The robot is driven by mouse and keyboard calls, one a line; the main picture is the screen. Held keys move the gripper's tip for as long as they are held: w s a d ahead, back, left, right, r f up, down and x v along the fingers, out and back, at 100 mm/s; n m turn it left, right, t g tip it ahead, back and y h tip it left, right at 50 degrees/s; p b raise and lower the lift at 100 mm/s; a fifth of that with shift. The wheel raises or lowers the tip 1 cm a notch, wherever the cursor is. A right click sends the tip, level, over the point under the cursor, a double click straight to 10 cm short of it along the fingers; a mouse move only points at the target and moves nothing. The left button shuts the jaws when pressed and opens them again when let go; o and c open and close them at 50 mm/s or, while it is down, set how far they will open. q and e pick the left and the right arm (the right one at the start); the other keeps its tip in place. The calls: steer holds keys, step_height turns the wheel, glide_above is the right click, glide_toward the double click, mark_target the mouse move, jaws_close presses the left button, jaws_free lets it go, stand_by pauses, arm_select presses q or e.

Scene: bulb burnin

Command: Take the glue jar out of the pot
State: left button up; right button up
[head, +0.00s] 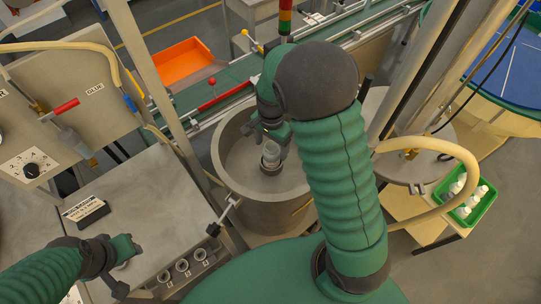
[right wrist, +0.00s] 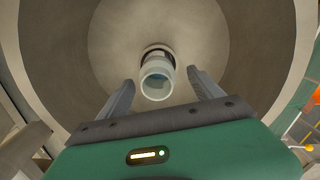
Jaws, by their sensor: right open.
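The glue jar (head: 271,151) is a small pale jar with a dark band, standing inside the grey metal pot (head: 222,160). In the right wrist view the jar (right wrist: 157,82) shows its open round mouth, between and slightly beyond the fingertips. My right gripper (head: 270,135) reaches down into the pot from above. Its two fingers are open, one on each side of the jar, and I see gaps between them and the jar. My left gripper (head: 128,262) is over the grey bench at the lower left; its fingers are too unclear to judge.
The grey bench (head: 150,200) lies left of the pot, with a small sign (head: 85,207) on it. A green crate (head: 470,215) of white bottles stands at the right. An orange bin (head: 183,63) is at the back. The pot's wall surrounds my right gripper.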

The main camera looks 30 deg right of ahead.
steer(key=f, duration=0.4)
steer(key=shift+s+a, duration=0.1)
steer(key=shift+s, duration=0.25)
steer(key=shift+w+f, duration=0.15)
steer(key=shift+w, duration=0.05)
jaws_close()
